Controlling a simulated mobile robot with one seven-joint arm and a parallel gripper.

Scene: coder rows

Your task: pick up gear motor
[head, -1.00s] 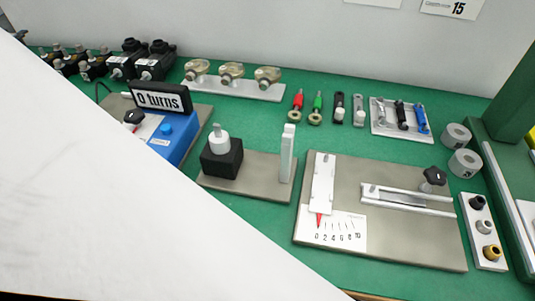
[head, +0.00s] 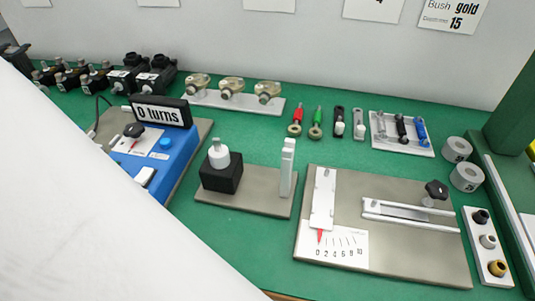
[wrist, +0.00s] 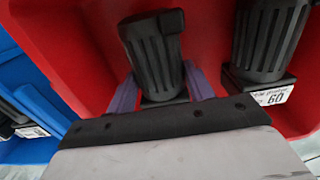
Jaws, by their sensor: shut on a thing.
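A black, ribbed gear motor (wrist: 155,48) sits in a red bin in the wrist view. My gripper (wrist: 160,84) has its two purple fingers on either side of this motor's lower part and is shut on it. A second black ribbed motor (wrist: 268,38) stands to the right in the same bin, apart from the fingers, with a white label reading 60 at its base. The motor's underside is hidden by my gripper. Neither my gripper nor the bin shows in the head view.
The red bin's floor (wrist: 85,50) is bare left of the held motor. A blue bin (wrist: 30,95) adjoins it. In the head view, a green bench (head: 330,150) holds a blue turns counter (head: 172,160), a grey gauge board (head: 400,260) and several small parts.

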